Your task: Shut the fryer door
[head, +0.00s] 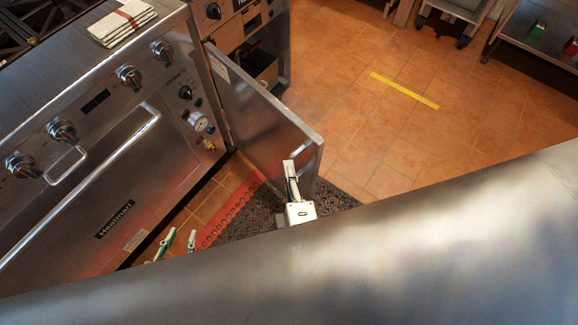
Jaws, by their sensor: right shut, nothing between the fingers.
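The fryer door (262,115) is a flat steel panel. It stands swung open from the fryer front (235,35), with its free edge pointing down and right in the head view. My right gripper (289,168) is shut with nothing in it. It overlaps the door near its free end; I cannot tell whether it touches. My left gripper (179,241) is at the lower left, in front of the oven, with its two fingertips apart and empty. Both arms are mostly hidden behind a broad metal surface.
The Heatman oven (90,190) with knobs and a long handle stands on the left. A folded towel (122,22) lies on top. A dark mat (250,222) with a red edge is on the floor. A broad metal surface (400,250) fills the lower right. Tiled floor (400,130) is open beyond the door.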

